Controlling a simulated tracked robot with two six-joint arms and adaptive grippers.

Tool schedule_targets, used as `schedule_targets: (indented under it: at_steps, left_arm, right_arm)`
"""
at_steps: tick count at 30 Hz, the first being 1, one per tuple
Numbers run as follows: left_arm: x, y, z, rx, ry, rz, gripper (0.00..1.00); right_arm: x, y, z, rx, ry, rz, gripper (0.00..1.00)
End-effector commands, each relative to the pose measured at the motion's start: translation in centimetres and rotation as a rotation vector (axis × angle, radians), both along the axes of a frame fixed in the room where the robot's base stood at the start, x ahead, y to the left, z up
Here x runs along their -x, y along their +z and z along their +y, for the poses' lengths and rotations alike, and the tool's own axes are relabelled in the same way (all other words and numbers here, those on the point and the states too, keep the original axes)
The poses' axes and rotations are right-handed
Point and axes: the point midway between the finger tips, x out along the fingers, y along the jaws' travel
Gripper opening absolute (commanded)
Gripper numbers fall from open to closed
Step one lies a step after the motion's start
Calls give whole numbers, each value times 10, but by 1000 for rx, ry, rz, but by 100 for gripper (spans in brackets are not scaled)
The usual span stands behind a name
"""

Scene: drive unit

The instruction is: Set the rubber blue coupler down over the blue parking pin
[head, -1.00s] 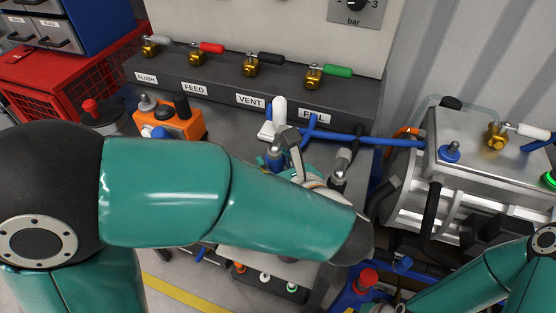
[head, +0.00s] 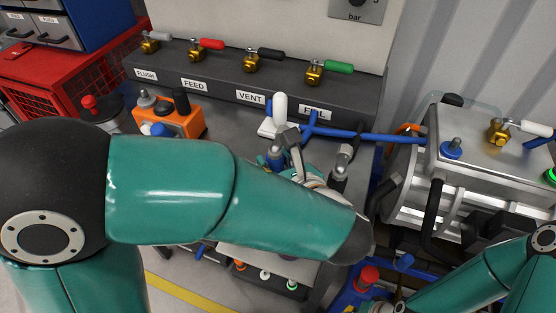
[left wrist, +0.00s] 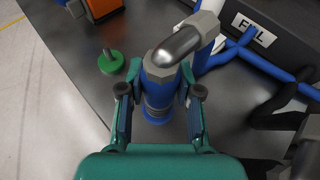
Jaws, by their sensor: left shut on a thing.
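My left gripper (left wrist: 160,97) is shut on the blue coupler (left wrist: 158,88), a blue sleeve with a grey metal elbow on top; one finger presses on each side. In the head view the coupler (head: 276,157) shows just beyond my left forearm, which hides most of the gripper. A blue round part (left wrist: 156,116) shows directly below the coupler in the left wrist view. It may be the blue parking pin's base; the pin itself is hidden, and I cannot tell whether the coupler touches it. My right arm enters at lower right, but its gripper does not show clearly.
A green round base (left wrist: 110,63) stands left of the coupler on the grey bench. A white upright fitting (head: 280,111) and a blue hose (head: 350,137) lie close behind. The valve block (head: 225,85) bounds the back; the drive unit (head: 485,150) stands at right.

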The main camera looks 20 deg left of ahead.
Motion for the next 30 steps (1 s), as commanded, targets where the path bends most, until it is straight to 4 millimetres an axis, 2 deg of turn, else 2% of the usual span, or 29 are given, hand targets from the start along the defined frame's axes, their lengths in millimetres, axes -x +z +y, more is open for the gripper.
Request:
schedule_targets:
  at_steps: [29, 30]
  left_arm:
    - [0, -6, 0, 0, -1, -2, 0]
    - [0, -6, 0, 0, -1, -2, 35]
  right_arm:
    - [0, -4, 0, 0, 0, 0, 0]
    - [0, -4, 0, 0, 0, 0, 0]
